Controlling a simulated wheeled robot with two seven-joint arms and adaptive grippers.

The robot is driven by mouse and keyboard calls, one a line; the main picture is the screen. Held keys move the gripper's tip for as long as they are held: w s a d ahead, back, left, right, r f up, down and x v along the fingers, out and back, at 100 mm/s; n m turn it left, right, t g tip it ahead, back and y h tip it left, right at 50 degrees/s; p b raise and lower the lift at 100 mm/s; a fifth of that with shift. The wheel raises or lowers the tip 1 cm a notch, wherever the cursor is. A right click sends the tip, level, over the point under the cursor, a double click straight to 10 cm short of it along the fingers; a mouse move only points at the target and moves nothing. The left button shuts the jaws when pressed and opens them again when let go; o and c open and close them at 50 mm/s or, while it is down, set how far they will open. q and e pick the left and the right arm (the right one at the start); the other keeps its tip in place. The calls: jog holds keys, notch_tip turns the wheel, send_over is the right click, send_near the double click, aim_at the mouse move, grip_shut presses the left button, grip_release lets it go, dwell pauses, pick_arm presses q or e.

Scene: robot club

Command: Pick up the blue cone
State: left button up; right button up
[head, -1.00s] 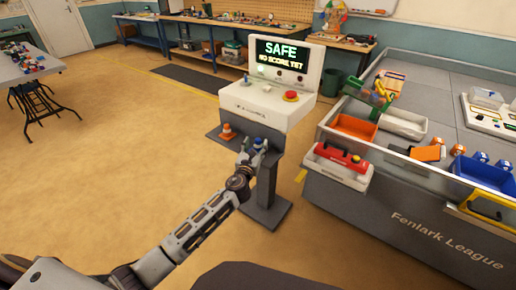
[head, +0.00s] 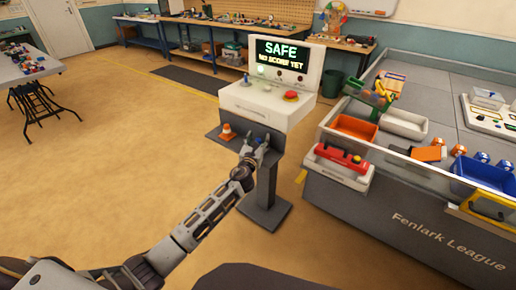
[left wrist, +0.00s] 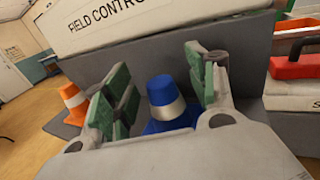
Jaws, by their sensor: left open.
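The blue cone (left wrist: 165,98), with a silver band, stands upright on the grey shelf below the control console. In the left wrist view it shows between the green-padded fingers of my left gripper (left wrist: 158,95), its lower part hidden behind the gripper body. The fingers are open, with a gap on each side of the cone. In the head view my left gripper (head: 254,148) is at the shelf's front right, and only a bit of the blue cone (head: 260,138) shows there. My right gripper is not in view.
An orange cone (head: 227,131) stands on the same shelf (left wrist: 55,127), to the left. The white console (head: 262,106) rises behind, its screen reading SAFE. The Fenlark League table (head: 400,205) with bins is to the right. Open floor lies left.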

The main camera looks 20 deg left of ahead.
aim_at(258, 139)
pick_arm(q)
jog(key=shift+c, duration=0.2)
jog(key=c, duration=1.1)
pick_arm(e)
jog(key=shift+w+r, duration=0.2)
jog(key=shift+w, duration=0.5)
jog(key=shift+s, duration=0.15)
pick_arm(q)
jog(key=shift+r, duration=0.15)
jog(key=shift+r+p, duration=0.35)
jog(key=shift+r, duration=0.5)
jog(key=shift+r+p, duration=0.9)
jog(key=shift+r, duration=0.8)
jog(key=shift+r+p, duration=0.8)
jog(key=shift+r, duration=1.5)
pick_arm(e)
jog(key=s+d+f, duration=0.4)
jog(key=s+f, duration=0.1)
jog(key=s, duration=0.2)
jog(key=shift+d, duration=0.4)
